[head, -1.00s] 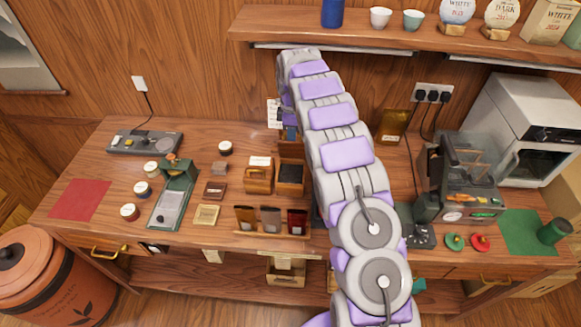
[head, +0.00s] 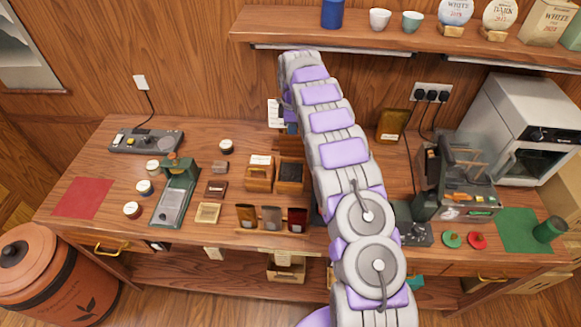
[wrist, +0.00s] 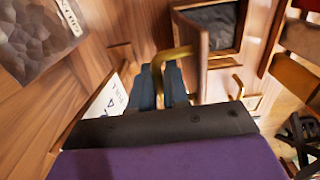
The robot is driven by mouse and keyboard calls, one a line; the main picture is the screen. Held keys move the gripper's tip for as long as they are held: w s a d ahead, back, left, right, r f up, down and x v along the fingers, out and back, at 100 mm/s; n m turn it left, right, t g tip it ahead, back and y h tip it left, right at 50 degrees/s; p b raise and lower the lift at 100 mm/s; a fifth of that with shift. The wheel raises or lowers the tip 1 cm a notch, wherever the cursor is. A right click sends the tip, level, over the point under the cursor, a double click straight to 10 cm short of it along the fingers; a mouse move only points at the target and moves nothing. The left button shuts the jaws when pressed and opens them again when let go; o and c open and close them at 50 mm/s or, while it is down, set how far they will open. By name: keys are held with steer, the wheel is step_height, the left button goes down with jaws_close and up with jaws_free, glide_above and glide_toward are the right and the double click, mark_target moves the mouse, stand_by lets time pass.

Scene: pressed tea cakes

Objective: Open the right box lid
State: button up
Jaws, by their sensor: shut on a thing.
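The right box (head: 290,177) stands on the bench with its top open, showing dark contents. Its wooden lid (head: 291,148) stands up at the box's back edge. In the wrist view the lid (wrist: 190,45) is seen nearly edge-on, beside the open box (wrist: 238,28). My gripper (wrist: 160,80) is shut on the brass handle (wrist: 168,56) on the lid's outer face. In the head view my arm hides most of my gripper. The left box (head: 258,179) stands next to the right box.
A wooden rack (head: 270,229) with several coloured packets stands in front of the boxes. A green press (head: 176,190) stands to the left. A machine (head: 458,180) stands on the right. The wooden wall and a shelf (head: 400,38) rise behind.

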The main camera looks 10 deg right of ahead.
steer(key=shift+w, duration=0.1)
steer(key=shift+w+d+f+p, duration=0.2)
steer(key=shift+w+p, duration=0.3)
steer(key=shift+p, duration=0.1)
steer(key=shift+w+d+f+p, duration=0.2)
steer(key=shift+w+p, duration=0.25)
steer(key=shift+p, duration=0.15)
steer(key=o, duration=1.2)
steer(key=shift+r, duration=0.15)
